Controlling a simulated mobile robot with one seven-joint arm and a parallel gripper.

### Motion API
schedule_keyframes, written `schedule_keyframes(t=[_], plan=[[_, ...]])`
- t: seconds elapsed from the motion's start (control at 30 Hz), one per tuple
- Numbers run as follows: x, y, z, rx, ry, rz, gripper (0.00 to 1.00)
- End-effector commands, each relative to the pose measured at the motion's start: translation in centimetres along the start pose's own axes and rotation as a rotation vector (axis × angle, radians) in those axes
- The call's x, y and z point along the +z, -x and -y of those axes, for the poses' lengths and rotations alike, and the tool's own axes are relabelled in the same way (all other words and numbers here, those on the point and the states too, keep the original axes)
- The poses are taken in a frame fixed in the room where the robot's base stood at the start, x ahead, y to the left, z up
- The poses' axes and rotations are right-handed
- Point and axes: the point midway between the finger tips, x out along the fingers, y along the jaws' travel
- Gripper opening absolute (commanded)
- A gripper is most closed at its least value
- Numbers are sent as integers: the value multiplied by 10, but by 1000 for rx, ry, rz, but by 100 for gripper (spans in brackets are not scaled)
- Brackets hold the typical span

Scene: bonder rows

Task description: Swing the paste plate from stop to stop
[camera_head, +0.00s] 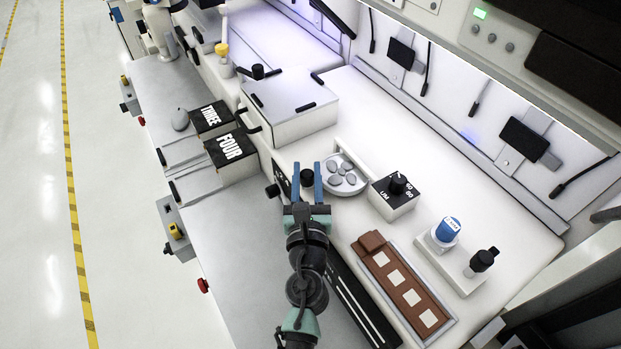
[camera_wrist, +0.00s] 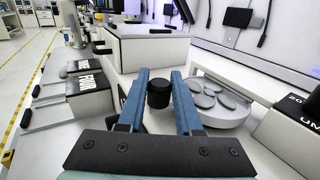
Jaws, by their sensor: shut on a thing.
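The paste plate appears to be the pale grey round plate (camera_head: 357,188) with several darker grey oval pads, on the white bench. It also shows at the right in the wrist view (camera_wrist: 226,119). My gripper (camera_head: 307,172) is just left of the plate. Its two blue fingers are shut on a black round knob (camera_wrist: 159,94), which stands upright between them in the wrist view. The fingers hide part of the plate's left side, and I cannot tell how the knob joins the plate.
A box with a black dial (camera_head: 397,190) stands right of the plate. A brown strip with white squares (camera_head: 404,289) lies nearer, with a blue-capped jar (camera_head: 446,230) beyond. A white lidded box (camera_head: 290,104) stands behind. Black blocks marked THREE (camera_head: 212,117) and FOUR (camera_head: 232,148) are at left.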

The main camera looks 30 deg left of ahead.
Motion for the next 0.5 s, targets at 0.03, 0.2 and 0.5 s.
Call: schedule_keyframes(t=[0.03,0.2,0.5], plan=[[-3,3,5,26,1,3,0],[-2,11,9,149,3,3,0],[0,21,14,310,3,3,0]])
